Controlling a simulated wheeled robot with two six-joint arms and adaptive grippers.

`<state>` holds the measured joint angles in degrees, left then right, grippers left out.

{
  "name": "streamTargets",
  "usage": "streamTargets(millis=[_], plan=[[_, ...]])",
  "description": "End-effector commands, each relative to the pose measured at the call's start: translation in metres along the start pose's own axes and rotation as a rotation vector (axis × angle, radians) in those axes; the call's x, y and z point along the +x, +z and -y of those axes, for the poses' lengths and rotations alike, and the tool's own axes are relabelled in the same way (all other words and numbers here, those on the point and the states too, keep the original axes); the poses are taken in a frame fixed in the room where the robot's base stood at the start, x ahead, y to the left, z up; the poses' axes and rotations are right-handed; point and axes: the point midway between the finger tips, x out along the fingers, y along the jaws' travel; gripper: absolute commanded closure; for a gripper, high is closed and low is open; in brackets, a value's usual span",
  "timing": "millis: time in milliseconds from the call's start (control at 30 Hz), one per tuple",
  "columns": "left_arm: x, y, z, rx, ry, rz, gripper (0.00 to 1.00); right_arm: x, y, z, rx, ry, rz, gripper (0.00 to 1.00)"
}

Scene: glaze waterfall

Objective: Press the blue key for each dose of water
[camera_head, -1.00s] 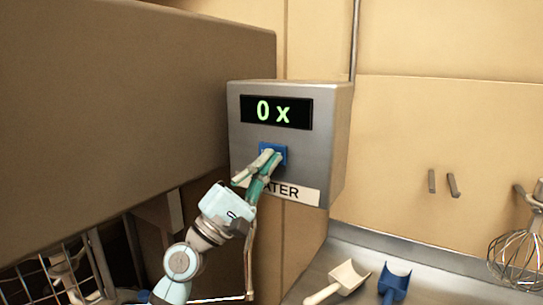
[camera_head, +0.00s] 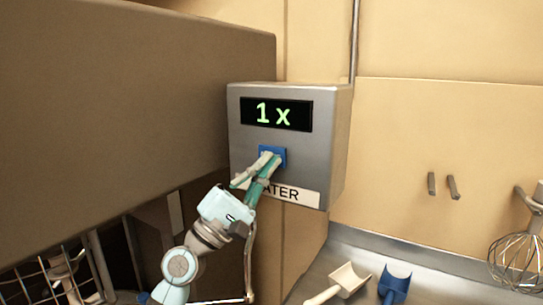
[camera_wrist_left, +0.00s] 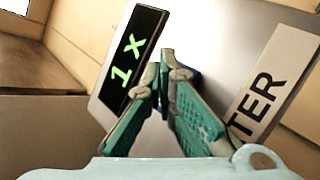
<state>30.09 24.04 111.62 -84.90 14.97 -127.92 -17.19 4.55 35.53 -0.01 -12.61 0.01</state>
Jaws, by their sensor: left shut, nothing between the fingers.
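The water dispenser (camera_head: 313,157) is a grey metal box on the wall, and its display (camera_head: 276,113) reads "1 x". The display also shows in the left wrist view (camera_wrist_left: 127,64). The blue key (camera_head: 279,153) sits below the display, partly covered by my left gripper (camera_head: 272,160). The gripper is shut and empty, with its fingertips at the key; I cannot tell whether they touch it. In the left wrist view, the shut fingers (camera_wrist_left: 166,58) hide most of the key. The label (camera_head: 290,194) below is partly hidden and reads "ATER". My right gripper is not in view.
A large brown panel (camera_head: 130,90) stands close on the left. A white scoop (camera_head: 345,280) and a blue scoop (camera_head: 395,283) lie on the counter at lower right. A whisk (camera_head: 518,250) hangs at the far right. A wire rack (camera_head: 50,275) is at lower left.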

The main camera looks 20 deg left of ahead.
Motion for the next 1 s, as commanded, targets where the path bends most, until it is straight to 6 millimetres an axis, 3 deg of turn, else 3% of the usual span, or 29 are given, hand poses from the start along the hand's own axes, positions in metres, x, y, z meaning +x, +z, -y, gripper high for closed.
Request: streamTargets(millis=[533, 1000], plan=[[-0.009, 0.007, -0.007, 0.000, 0.000, 0.000, 1.00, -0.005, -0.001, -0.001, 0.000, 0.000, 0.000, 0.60], [-0.039, 0.029, -0.029, 0.000, -0.001, 0.000, 1.00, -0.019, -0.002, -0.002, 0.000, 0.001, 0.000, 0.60]])
